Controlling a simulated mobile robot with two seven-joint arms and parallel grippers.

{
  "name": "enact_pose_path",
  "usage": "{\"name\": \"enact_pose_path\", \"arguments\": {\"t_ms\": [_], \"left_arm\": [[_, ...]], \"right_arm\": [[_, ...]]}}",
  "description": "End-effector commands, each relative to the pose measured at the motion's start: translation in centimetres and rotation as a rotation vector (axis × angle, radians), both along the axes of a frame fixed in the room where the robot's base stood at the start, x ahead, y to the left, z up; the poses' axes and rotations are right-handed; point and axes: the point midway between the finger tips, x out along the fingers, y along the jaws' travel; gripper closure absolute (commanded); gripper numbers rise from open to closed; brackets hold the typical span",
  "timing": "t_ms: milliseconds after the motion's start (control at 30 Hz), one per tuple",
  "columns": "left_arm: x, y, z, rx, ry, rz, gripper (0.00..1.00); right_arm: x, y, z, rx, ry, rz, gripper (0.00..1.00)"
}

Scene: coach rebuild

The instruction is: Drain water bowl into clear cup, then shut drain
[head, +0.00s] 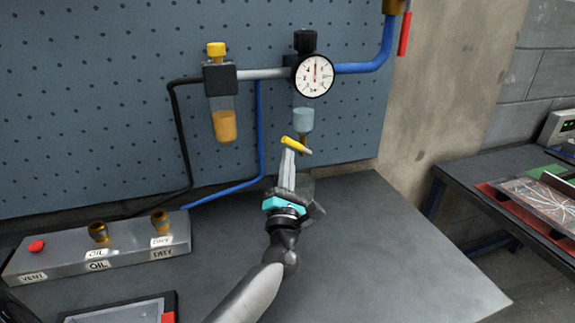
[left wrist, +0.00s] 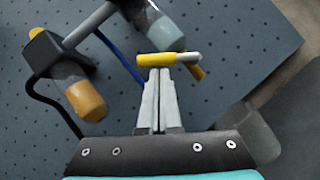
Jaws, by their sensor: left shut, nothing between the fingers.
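The water bowl (head: 303,118) hangs under the gauge and holds pale blue water; in the left wrist view it is at the top (left wrist: 166,32). Below it is the drain's yellow-handled lever (head: 294,143), lying crosswise (left wrist: 160,59). My left gripper (head: 288,153) is shut and empty, its fingertips right at the yellow handle; contact is not certain. The clear cup (left wrist: 252,135) shows at the lower right of the left wrist view. In the head view it is mostly hidden behind my gripper, and its water level is unclear. My right gripper is not in view.
An amber oil bowl (head: 225,126) hangs to the left on the pegboard (head: 120,90). A round gauge (head: 314,76) sits above the water bowl. A metal block (head: 70,256) with brass fittings and a red button stands left. The bench (head: 400,250) is clear at right.

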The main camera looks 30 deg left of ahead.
Motion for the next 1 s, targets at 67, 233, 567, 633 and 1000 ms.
{"name": "enact_pose_path", "arguments": {"t_ms": [67,233,567,633,1000], "left_arm": [[0.0,0.0,0.0,0.0,0.0,0.0,1.0],[0.0,0.0,0.1,0.005,0.005,0.0,1.0],[0.0,0.0,0.5,0.037,0.043,0.0,1.0],[0.0,0.0,0.5,0.042,0.049,0.0,1.0],[0.0,-0.1,1.0,0.079,0.09,0.0,1.0]], "right_arm": [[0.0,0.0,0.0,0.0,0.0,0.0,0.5],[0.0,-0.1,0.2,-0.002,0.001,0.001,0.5],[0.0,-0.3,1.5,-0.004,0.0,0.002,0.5],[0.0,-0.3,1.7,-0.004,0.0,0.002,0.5],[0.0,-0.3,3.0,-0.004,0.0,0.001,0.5]]}}
